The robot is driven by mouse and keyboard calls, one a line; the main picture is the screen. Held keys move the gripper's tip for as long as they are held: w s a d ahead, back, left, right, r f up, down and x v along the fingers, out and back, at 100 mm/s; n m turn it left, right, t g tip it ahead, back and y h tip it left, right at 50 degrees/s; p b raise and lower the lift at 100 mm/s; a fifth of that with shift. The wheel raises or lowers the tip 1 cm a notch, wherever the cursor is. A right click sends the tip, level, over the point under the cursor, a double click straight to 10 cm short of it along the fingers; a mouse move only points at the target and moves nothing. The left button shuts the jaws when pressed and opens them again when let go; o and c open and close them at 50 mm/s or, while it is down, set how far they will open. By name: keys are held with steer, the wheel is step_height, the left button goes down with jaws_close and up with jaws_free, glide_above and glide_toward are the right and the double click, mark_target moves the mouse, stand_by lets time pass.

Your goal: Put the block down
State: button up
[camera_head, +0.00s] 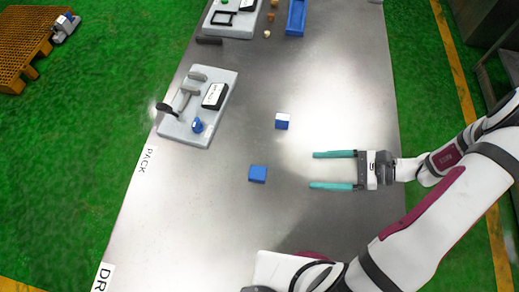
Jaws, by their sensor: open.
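Two blocks stand apart on the metal table (215,225) in the head view. One is a blue block (258,174) near the middle. The other is a blue block with a pale top (282,121), a little farther back and to the right. My gripper (314,170) has two teal fingers pointing left, spread wide with nothing between them. It is to the right of both blocks and touches neither. Its height above the table is hard to tell.
A grey fixture (198,107) with a lever and a blue knob stands on the left side of the table. Behind are another grey fixture (232,22), a blue tray (297,16) and small items. The table's front left is clear.

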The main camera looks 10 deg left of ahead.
mark_target(259, 173)
steer(key=x, duration=1)
steer(key=s+x, duration=0.1)
steer(key=x, duration=0.4)
steer(key=shift+r, duration=0.1)
jaws_close()
